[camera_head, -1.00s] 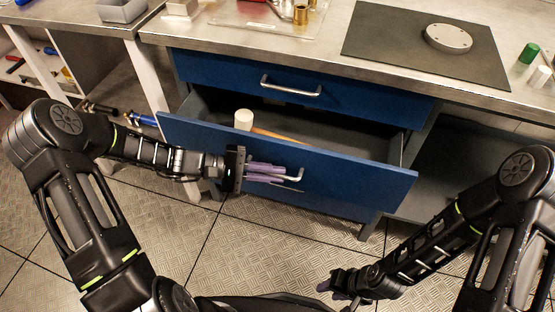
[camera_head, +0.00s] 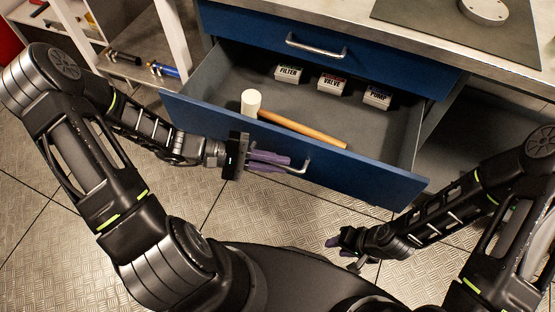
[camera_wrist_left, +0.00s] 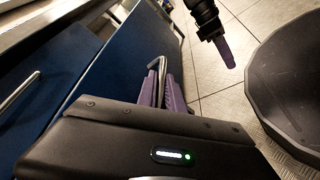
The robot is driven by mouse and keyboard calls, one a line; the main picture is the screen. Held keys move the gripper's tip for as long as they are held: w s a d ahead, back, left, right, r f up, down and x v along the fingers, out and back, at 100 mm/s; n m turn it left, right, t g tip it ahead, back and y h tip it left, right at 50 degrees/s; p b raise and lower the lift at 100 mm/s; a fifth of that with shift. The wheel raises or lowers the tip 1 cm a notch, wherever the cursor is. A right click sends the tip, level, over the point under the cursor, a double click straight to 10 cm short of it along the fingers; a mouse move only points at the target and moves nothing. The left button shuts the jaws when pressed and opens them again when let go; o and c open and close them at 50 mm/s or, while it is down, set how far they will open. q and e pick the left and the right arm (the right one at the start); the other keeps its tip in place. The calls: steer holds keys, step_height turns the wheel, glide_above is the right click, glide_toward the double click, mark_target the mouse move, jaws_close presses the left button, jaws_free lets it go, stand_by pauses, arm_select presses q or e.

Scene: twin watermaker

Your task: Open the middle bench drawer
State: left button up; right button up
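The middle bench drawer (camera_head: 350,180) is blue-fronted and stands well out from the bench, its inside visible. Its metal bar handle (camera_head: 298,168) is on the front face. My left gripper (camera_head: 285,163) has its purple fingers at the handle. In the left wrist view the fingers (camera_wrist_left: 163,92) lie on both sides of the handle (camera_wrist_left: 157,66) and look closed on it. My right gripper (camera_head: 342,251) hangs low over the floor, away from the drawer; whether its fingers are apart is unclear.
In the drawer lie a mallet with a white head (camera_head: 251,102) and wooden handle, and boxes marked filter (camera_head: 288,74), valve (camera_head: 331,84) and pump (camera_head: 377,96). The upper drawer (camera_head: 370,62) is shut. Open shelving (camera_head: 140,70) stands at left. Floor in front is clear.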

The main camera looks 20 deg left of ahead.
arm_select(q)
steer(key=shift+o, duration=0.8)
steer(key=v, duration=0.8)
